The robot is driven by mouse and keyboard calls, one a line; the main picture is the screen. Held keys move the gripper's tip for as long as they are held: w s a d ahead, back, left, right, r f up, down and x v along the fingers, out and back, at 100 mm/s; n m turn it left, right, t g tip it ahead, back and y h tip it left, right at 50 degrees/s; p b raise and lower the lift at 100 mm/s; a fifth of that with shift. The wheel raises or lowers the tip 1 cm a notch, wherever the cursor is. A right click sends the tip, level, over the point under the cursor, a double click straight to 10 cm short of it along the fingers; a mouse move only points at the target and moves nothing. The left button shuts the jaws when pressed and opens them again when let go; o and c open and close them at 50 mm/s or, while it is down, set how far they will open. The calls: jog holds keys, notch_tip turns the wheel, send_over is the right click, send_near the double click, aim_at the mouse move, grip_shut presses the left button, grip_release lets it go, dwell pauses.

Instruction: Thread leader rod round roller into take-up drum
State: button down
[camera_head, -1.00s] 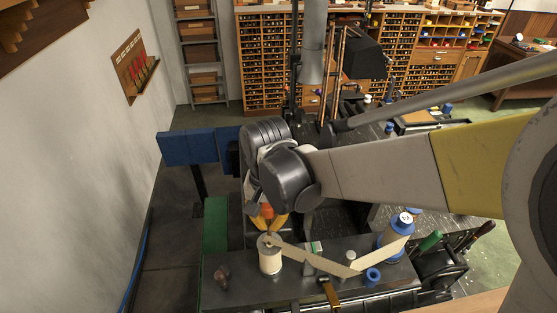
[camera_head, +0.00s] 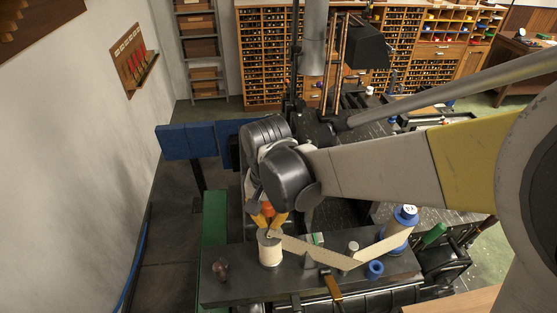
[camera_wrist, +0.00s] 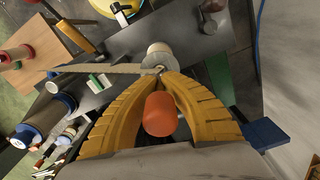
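A cream tape runs from the blue-flanged supply spool (camera_head: 401,224) to a bend near the small grey roller (camera_head: 352,247), then left to the pale take-up drum (camera_head: 270,252). The tape (camera_head: 310,251) passes on the near side of the roller; I cannot tell if it touches it. My gripper (camera_head: 268,231) is over the drum's top. In the wrist view its yellow fingertips (camera_wrist: 160,72) converge at the tape's end, at the near edge of the drum (camera_wrist: 158,54). An orange piece (camera_wrist: 160,114) shows between the fingers. The leader rod is mostly hidden, and its seating is unclear.
The dark bench plate (camera_head: 235,287) carries these parts. A blue ring (camera_head: 375,269), a green-and-white block (camera_head: 317,239) and a brown knob (camera_head: 220,269) stand on it. Green-handled tools (camera_head: 434,235) are at the right. Blue panels (camera_head: 190,146) stand behind left.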

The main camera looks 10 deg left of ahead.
aim_at(270, 231)
jog(key=shift+f+b, duration=1.75)
jog(key=shift+f, duration=0.4)
jog(key=c, duration=1.5)
grip_release()
jog(key=shift+c, duration=0.2)
jog(key=shift+r+p, duration=2.05)
jog(key=shift+r, duration=1)
